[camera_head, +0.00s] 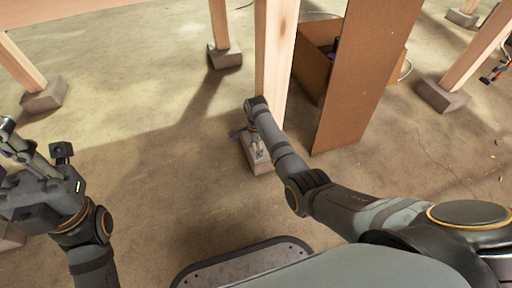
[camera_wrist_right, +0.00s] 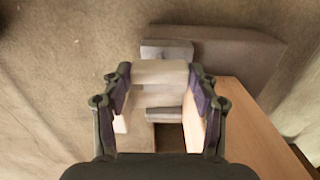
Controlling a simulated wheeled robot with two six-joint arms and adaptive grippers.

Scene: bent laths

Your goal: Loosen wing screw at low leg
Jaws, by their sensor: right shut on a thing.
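The low leg (camera_head: 275,50) is a pale wooden post in the middle of the head view, standing on a grey foot block (camera_head: 262,168). My right gripper (camera_head: 254,140) is down at the lower end of this leg, just above the foot block. In the right wrist view, my right gripper (camera_wrist_right: 160,85) is shut on a pale grey, bar-like piece, the wing screw (camera_wrist_right: 161,72), which spans between the two fingers. The wing screw is too small to make out in the head view. My left gripper (camera_head: 22,145) is at the left edge, away from the leg; its fingertips are unclear.
A tall brown cardboard panel (camera_head: 365,70) stands just right of the leg, with an open cardboard box (camera_head: 314,60) behind it. Other wooden legs stand on grey blocks (camera_head: 44,95) around. The concrete floor (camera_head: 150,185) to the left is clear.

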